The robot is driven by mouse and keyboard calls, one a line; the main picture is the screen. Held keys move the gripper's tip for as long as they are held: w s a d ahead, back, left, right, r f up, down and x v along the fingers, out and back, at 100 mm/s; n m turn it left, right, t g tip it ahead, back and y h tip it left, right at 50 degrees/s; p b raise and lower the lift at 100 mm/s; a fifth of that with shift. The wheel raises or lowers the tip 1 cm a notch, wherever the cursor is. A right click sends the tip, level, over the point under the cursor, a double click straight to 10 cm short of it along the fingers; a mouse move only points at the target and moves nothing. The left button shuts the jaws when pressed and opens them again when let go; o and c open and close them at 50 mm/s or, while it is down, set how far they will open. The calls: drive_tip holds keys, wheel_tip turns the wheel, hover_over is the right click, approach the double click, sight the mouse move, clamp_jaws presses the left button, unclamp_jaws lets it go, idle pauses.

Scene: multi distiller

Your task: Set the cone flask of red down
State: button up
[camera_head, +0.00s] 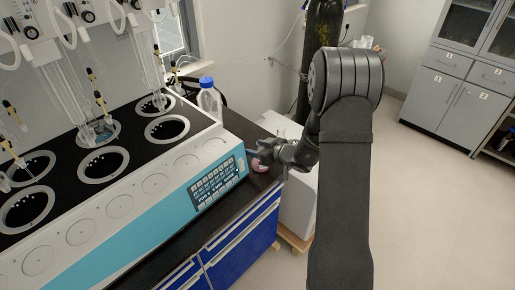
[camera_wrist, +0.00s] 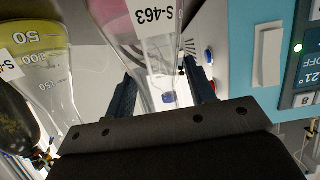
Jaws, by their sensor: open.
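The cone flask of red (camera_wrist: 150,48) shows in the wrist view with a white label reading S-463. It looks upside down in that picture, with pink-red liquid at the top edge and its clear neck toward my gripper. My gripper (camera_wrist: 163,88) is open, one dark finger on each side of the flask's neck. I cannot tell whether either finger touches the glass. In the head view the red flask (camera_head: 258,166) is a small patch low at the black bench top, mostly hidden by my gripper (camera_head: 264,151).
A flask of yellow liquid (camera_wrist: 42,70) stands close on the left in the wrist view. The white and teal distiller (camera_head: 120,205) stands beside my gripper, with its control panel (camera_head: 216,182) nearest. A blue-capped bottle (camera_head: 208,98) is behind. Little bare black bench (camera_head: 235,212) shows in front.

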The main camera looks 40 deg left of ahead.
drive_tip(key=v, duration=1.2)
drive_tip(key=x, duration=1.2)
drive_tip(key=shift+a, duration=0.1)
wheel_tip(320, 180, up, 2)
drive_tip(key=shift+r, duration=1)
drive_tip(key=shift+f, duration=0.15)
